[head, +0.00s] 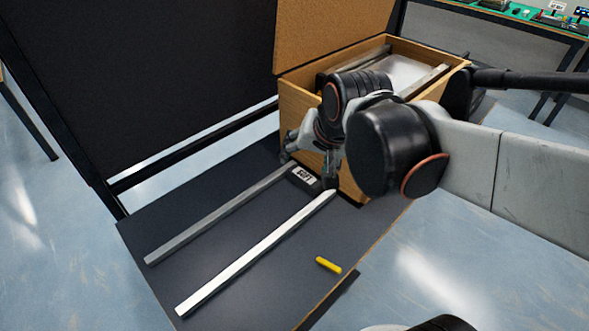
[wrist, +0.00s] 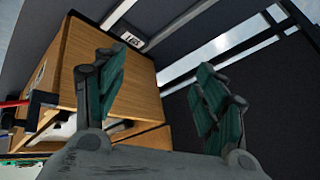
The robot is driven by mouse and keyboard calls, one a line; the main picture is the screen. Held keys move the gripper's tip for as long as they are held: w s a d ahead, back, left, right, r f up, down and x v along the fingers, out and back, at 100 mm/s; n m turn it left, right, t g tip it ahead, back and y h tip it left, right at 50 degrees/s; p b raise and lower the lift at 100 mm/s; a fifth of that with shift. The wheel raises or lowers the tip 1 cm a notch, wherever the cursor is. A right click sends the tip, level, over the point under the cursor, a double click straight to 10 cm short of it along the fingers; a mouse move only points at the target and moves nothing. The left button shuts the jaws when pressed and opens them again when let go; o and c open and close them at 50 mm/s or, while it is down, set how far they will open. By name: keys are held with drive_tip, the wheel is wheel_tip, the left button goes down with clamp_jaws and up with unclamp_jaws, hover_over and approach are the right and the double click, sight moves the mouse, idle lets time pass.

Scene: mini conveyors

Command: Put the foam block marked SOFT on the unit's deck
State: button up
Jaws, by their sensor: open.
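The foam block marked SOFT (head: 305,177) is a small dark block with a white label. It lies between the far ends of two metal rails, close to the wooden box. In the wrist view its label (wrist: 131,40) shows beyond the fingers, towards the upper left. My gripper (head: 309,160) is open and hangs just above and behind the block beside the box's front. In the wrist view its two green-padded fingers (wrist: 155,66) are apart with nothing between them. I cannot tell for certain which surface is the unit's deck.
The wooden box (head: 294,112) has a raised lid and holds metal rails and a silver plate (head: 395,72). Two rails (head: 250,258) lie on a dark board (head: 155,225). A yellow piece (head: 328,265) lies right of them. A black panel stands behind.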

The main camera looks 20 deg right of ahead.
drive_tip(key=w+d+f+m+p, duration=0.1)
drive_tip(key=w+d+f+m, duration=0.15)
drive_tip(key=w+m, duration=0.5)
drive_tip(key=m+g+y+p, duration=0.2)
drive_tip(key=m+p, duration=0.1)
drive_tip(key=m, duration=1.5)
hover_over(305, 176)
drive_tip(key=s+d, duration=0.2)
drive_tip(key=s, duration=0.2)
wheel_tip(305, 176, down, 24)
drive_tip(key=shift+n+h, duration=0.25)
drive_tip(key=shift+h, duration=0.05)
drive_tip(key=b+x, duration=0.2)
drive_tip(key=x, duration=0.6)
drive_tip(key=shift+s+d+f+b, duration=0.1)
drive_tip(key=shift+s+f+b, duration=0.05)
drive_tip(key=shift+f+b, duration=0.2)
drive_tip(key=shift+a+b+x, duration=0.1)
drive_tip(key=shift+b+x, duration=0.65)
drive_tip(key=shift+x, duration=0.55)
drive_tip(key=shift+a+b+x, duration=0.15)
drive_tip(key=shift+b+x, duration=0.55)
drive_tip(key=shift+x, duration=0.65)
drive_tip(key=shift+s+r, duration=0.1)
drive_tip(key=shift+s, duration=0.1)
drive_tip(key=shift+c, duration=0.2)
drive_tip(key=c, duration=1.2)
